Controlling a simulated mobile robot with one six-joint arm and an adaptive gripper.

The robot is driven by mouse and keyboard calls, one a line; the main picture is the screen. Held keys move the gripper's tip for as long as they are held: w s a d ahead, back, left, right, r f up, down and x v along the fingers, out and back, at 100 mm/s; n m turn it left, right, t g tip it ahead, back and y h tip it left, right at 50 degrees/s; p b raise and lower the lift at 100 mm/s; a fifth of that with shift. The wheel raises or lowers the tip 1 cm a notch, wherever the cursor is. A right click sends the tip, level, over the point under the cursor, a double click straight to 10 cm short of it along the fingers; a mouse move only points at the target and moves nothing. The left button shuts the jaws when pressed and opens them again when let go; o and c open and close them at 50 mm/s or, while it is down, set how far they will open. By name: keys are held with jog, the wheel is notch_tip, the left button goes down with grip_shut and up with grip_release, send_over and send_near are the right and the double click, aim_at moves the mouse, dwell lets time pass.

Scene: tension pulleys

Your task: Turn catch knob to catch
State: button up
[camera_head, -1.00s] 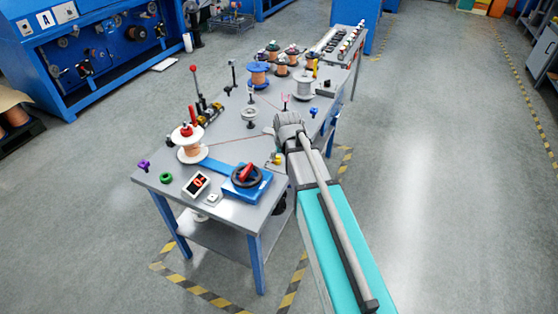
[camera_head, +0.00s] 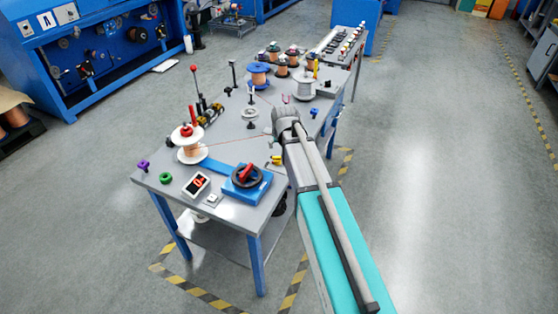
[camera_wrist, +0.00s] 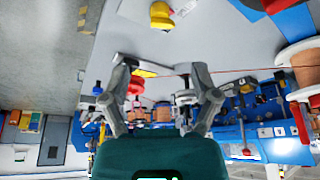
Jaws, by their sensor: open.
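My gripper (camera_wrist: 160,70) is open in the wrist view, its two grey fingers spread with nothing held between them. In the head view my wrist covers the gripper above the right side of the grey bench (camera_head: 222,133). No knob is clearly marked as the catch knob. A yellow knob (camera_head: 276,160) sits on the bench just left of my arm. A yellow knob also shows at the top of the wrist view (camera_wrist: 161,15), apart from the fingers. A red part (camera_wrist: 135,84) and a grey bar (camera_wrist: 150,66) show beyond the fingers.
A thin wire crosses the bench from the copper spool (camera_head: 190,152). A blue unit with a black handwheel (camera_head: 246,180) stands at the near edge. Upright levers (camera_head: 197,90), a pulley (camera_head: 250,114) and several spools stand farther back. Floor right of the bench is clear.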

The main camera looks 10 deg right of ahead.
aim_at(278, 159)
jog(key=shift+b+x, duration=5.95)
jog(key=shift+x, duration=0.65)
jog(key=shift+s+d, duration=0.1)
jog(key=shift+d, duration=0.05)
jog(key=c, duration=1)
